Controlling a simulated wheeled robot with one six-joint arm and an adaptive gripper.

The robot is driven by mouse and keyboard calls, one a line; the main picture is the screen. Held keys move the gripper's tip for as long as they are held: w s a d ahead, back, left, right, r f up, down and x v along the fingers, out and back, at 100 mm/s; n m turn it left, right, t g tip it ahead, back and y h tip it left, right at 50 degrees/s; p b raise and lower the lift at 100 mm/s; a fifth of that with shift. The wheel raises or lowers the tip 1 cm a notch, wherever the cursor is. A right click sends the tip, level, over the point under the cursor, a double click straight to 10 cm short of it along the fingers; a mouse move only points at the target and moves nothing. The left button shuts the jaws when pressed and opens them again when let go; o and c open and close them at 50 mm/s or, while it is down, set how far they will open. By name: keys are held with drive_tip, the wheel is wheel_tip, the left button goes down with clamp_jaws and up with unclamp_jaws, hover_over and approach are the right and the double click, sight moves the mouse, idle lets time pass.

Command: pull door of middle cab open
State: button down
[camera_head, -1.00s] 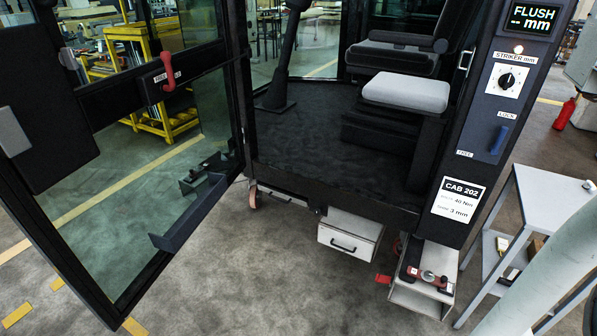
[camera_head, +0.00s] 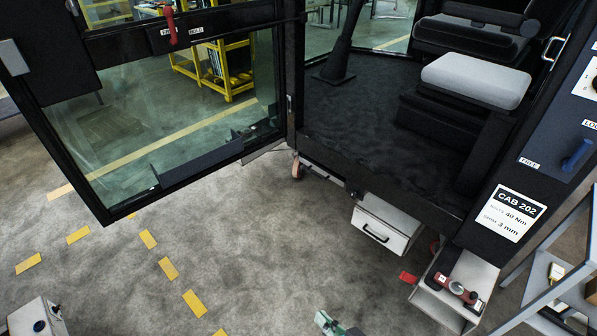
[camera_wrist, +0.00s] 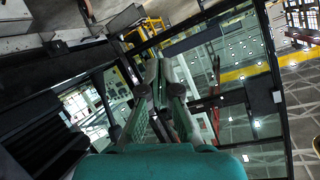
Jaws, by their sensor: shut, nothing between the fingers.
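The door (camera_head: 190,165) of CAB 202 (camera_head: 515,214) stands wide open in the head view, swung out to the left of the cab. It is a black frame with a large glass pane. Its red handle (camera_head: 171,27) is at the top left on the crossbar, with a label beside it. In the wrist view my gripper (camera_wrist: 162,88) is shut and empty, with glass and dark frame bars behind it. A small green and grey part, which looks like my gripper, shows at the bottom edge of the head view, apart from the door.
A white drawer box (camera_head: 386,228) and a white step with a red tool (camera_head: 455,288) stick out below the cab. A grey trolley (camera_head: 545,268) stands at the right. Floor with yellow dashes (camera_head: 168,268) is clear in front of the door.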

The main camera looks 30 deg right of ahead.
drive_tip(key=w+d+r+n+y, duration=0.2)
drive_tip(key=w+d+r+y, duration=0.15)
drive_tip(key=w+r, duration=0.4)
drive_tip(key=w+d+r+n+y, duration=0.2)
drive_tip(key=w+r+n+y, duration=0.15)
drive_tip(key=w+r, duration=0.45)
drive_tip(key=d+r+n+g+y, duration=0.2)
drive_tip(key=d+r+n+y, duration=0.25)
drive_tip(key=r, duration=0.45)
drive_tip(key=d+r+n+g+y, duration=0.35)
drive_tip(key=r+n, duration=0.25)
drive_tip(key=r, duration=0.3)
drive_tip(key=x, duration=1.3)
drive_tip(key=shift+w+t, duration=0.45)
drive_tip(key=shift+w, duration=0.05)
drive_tip(key=shift+a+r, duration=0.1)
